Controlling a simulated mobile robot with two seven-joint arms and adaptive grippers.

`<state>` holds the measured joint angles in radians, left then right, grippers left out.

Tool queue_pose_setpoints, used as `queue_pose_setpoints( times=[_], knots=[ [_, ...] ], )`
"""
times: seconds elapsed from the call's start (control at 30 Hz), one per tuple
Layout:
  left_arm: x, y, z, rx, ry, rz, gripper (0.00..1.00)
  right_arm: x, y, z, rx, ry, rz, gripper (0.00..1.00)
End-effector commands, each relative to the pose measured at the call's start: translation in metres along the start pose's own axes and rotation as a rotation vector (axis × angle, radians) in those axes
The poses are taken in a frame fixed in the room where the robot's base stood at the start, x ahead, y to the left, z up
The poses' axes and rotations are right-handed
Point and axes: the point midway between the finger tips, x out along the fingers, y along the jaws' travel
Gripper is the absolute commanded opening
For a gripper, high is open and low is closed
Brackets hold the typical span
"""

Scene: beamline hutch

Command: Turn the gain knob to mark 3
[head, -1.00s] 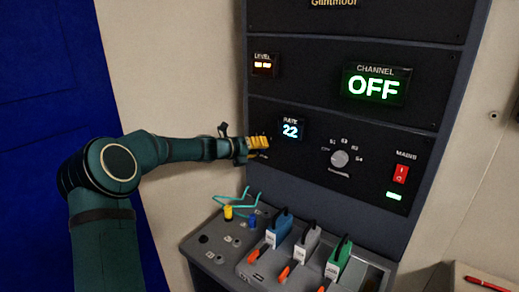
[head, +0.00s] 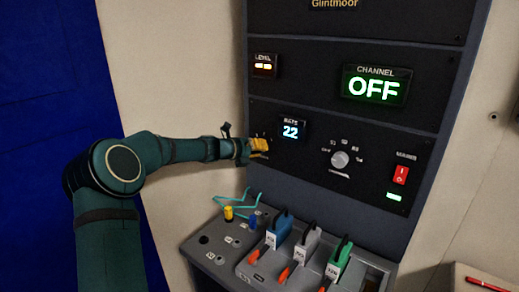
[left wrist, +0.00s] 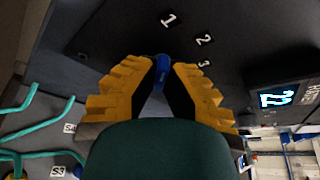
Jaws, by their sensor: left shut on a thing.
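In the left wrist view, a small blue knob (left wrist: 161,68) stands on the dark panel between the yellow fingertips of my left gripper (left wrist: 161,80). The fingers are shut on it. White marks 1 (left wrist: 168,19), 2 (left wrist: 204,40) and 3 (left wrist: 205,63) curve around its upper right. I cannot make out a pointer on the knob. In the head view, my left gripper (head: 259,146) is at the left edge of the lower panel and hides the knob. My right gripper is not in view.
A lit display (head: 291,128) reading 22 is just right of the gripper. A grey selector knob (head: 340,159) and red switch (head: 400,175) are farther right. Below is a sloped console (head: 209,240) with teal cables (head: 236,198) and blue, grey and green handled blocks.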

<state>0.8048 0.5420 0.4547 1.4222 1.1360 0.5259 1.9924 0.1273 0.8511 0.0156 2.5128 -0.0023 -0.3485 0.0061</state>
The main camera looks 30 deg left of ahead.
Motion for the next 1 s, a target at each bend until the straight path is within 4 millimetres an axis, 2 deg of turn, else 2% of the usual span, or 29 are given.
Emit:
queue_pose_setpoints(
  times=[0.47,1.0],
  knots=[
    [0.001,-0.001,-0.001,0.323,0.0,0.132,0.0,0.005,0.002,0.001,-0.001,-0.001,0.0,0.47],
    [0.001,0.002,-0.002,0.798,-0.002,0.328,0.0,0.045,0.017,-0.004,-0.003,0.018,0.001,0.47]
  ],
)
